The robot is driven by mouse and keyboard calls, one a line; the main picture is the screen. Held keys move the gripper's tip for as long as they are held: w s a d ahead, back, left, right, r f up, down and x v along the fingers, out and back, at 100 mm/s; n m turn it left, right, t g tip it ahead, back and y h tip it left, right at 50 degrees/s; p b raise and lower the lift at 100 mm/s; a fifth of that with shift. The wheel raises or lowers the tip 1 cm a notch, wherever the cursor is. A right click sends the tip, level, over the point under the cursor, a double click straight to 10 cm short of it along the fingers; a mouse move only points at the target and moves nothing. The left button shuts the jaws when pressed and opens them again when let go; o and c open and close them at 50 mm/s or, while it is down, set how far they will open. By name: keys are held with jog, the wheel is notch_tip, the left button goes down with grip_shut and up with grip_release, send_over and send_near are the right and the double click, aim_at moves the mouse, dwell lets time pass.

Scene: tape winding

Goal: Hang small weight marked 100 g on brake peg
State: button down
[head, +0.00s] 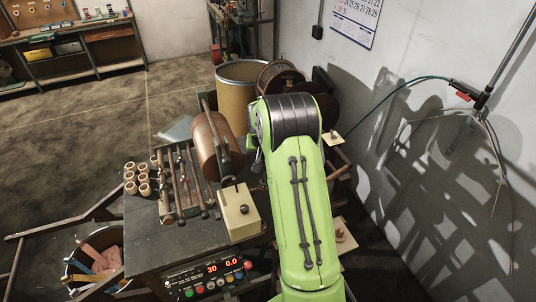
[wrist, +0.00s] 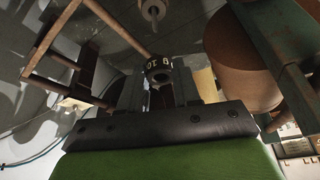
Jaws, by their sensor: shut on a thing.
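In the wrist view a small dark weight (wrist: 157,66) with pale marks sits between the fingers of my gripper (wrist: 166,84). The marks are partly visible and I cannot read them in full. My gripper is shut on this weight. In the head view my green arm hides the gripper and the weight. A grey round piece with a dark centre (wrist: 153,9) shows beyond the weight at the top of the wrist view, apart from it. I cannot tell whether it is the brake peg.
Several small rings (head: 137,180) lie on the bench's left. A tan drum (head: 240,92) stands behind. The wall is close on the right.

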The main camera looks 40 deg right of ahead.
jog(key=shift+d+f+b, duration=0.1)
jog(key=shift+f+b, duration=1.3)
jog(key=shift+f, duration=1.2)
jog(key=shift+f+b, duration=1.8)
jog(key=shift+f, duration=0.05)
jog(key=c, duration=0.7)
grip_release()
jog(key=shift+r, duration=0.1)
jog(key=v, duration=1.5)
jog(key=shift+s+r, duration=0.15)
jog(key=shift+r, duration=0.2)
